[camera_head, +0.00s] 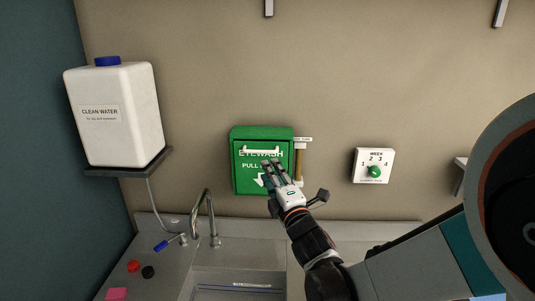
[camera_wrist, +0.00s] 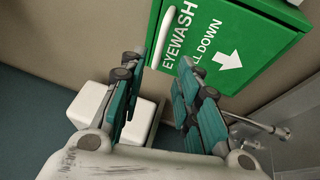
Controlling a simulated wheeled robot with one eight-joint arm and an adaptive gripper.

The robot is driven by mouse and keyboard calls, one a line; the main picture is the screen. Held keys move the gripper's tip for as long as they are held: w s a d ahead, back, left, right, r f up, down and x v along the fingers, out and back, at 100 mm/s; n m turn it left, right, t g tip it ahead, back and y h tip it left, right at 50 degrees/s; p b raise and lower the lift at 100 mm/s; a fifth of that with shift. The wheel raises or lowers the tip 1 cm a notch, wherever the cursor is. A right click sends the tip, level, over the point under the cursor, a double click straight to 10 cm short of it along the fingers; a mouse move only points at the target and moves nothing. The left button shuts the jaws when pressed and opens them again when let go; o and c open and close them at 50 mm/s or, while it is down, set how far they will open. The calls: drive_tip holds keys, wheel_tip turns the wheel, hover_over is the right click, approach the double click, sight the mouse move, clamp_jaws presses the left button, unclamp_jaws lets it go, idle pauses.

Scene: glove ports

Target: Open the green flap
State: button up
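The green flap (camera_head: 242,178) is the front of a wall-mounted eyewash box, with white lettering and a down arrow. It looks shut. A white handle bar (camera_head: 262,150) runs across its upper part. In the wrist view the flap (camera_wrist: 250,35) fills the top right, and the handle (camera_wrist: 165,30) stands near the top middle. My gripper (camera_head: 271,164) is in front of the flap, below the handle, and covers some lettering. In the wrist view my gripper (camera_wrist: 160,64) has its two fingers apart with nothing between them. I see no clear contact with the flap or handle.
A clean water tank (camera_head: 118,125) sits on a shelf at the left. A tap (camera_head: 208,215) and sink (camera_head: 235,285) are below. A tan vertical bar (camera_head: 299,160) stands close to the box's right side.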

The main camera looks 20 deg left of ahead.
sight(262, 155)
drive_tip(key=x, duration=0.9)
clamp_jaws()
